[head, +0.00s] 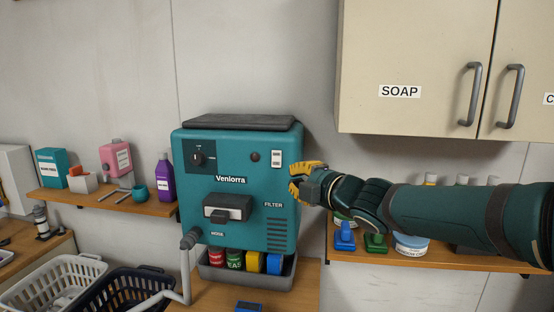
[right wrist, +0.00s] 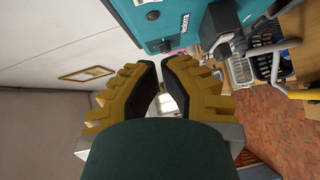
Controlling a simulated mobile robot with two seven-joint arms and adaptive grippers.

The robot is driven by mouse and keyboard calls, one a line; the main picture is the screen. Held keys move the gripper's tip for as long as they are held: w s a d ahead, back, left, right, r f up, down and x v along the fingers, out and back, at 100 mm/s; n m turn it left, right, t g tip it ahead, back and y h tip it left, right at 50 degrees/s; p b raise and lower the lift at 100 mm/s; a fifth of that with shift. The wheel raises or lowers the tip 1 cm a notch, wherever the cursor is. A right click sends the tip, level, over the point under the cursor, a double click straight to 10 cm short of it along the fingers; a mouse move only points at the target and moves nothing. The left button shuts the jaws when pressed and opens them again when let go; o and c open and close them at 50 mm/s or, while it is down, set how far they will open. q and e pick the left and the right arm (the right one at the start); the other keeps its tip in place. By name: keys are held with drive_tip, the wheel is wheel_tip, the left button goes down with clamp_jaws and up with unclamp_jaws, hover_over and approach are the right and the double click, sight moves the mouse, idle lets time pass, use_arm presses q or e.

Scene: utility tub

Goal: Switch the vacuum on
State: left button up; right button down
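I cannot tell the switch's position. My right gripper (head: 297,183) has yellow fingers and is beside the unit's right edge, below and right of the plate. In the right wrist view its fingertips (right wrist: 159,62) are slightly apart, with nothing between them. My left gripper is out of view.
A grey hose (head: 186,265) hangs from the unit's lower left. A tray (head: 246,278) of cans and small boxes sits under it. A SOAP cabinet (head: 415,60) overhangs at upper right, above a shelf (head: 470,262) of containers. Baskets (head: 60,280) stand lower left.

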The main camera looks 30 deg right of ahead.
drive_tip(key=b, duration=0.1)
approach(275, 164)
drive_tip(key=w+a, duration=0.4)
drive_tip(key=a, duration=0.1)
drive_tip(key=w+d, duration=0.1)
drive_tip(key=w+d+p, duration=0.1)
drive_tip(key=shift+w+r, duration=0.15)
drive_tip(key=shift+w, duration=0.2)
drive_tip(key=shift+w+d+p, duration=0.3)
drive_tip(key=shift+w+p, duration=0.05)
drive_tip(key=shift+w, duration=0.05)
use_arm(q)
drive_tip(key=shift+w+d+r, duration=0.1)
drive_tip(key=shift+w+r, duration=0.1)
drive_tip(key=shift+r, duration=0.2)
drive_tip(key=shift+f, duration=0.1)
